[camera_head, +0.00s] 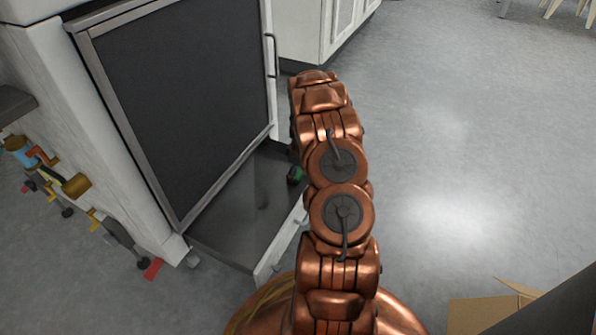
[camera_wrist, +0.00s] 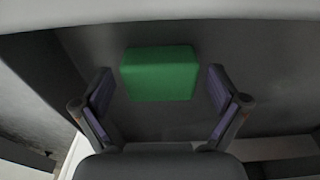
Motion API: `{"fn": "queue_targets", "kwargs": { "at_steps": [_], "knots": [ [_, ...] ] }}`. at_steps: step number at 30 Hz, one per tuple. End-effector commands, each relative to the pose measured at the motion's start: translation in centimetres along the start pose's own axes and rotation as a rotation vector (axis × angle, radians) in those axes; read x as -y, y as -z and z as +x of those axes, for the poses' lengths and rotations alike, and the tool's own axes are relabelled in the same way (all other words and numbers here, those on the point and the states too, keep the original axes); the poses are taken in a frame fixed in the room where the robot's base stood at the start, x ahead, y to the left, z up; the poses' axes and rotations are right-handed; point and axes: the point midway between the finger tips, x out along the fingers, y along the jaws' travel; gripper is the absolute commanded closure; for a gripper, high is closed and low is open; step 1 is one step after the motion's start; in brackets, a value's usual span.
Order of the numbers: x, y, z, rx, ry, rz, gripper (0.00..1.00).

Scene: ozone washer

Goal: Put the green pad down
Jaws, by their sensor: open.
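The green pad (camera_wrist: 160,73) is a plain green block in the wrist view. It appears to lie on a dark grey surface. My gripper (camera_wrist: 159,80) is open, with one finger to each side of the pad and a visible gap on both sides. In the head view a small green patch (camera_head: 295,174) shows at the left edge of my copper arm, over the open drawer (camera_head: 232,205) of the washer. My arm hides most of the gripper and pad there.
The white washer (camera_head: 135,130) has a large dark front panel (camera_head: 185,95) above the drawer. Pipes and valves (camera_head: 75,186) stand along its left side. A white cabinet (camera_head: 310,30) stands behind. A cardboard box (camera_head: 485,312) lies at lower right.

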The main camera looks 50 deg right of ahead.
Motion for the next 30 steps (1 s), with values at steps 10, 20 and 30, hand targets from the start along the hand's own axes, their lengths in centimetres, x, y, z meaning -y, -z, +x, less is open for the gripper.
{"fn": "queue_targets", "kwargs": {
  "at_steps": [10,20,30],
  "knots": [
    [0.0,0.0,-0.1,0.000,-0.001,0.000,0.03],
    [-0.1,0.1,-4.5,-0.001,-0.004,-0.001,0.03],
    [0.0,0.1,-10.8,-0.001,-0.001,0.001,0.03]
  ]
}}
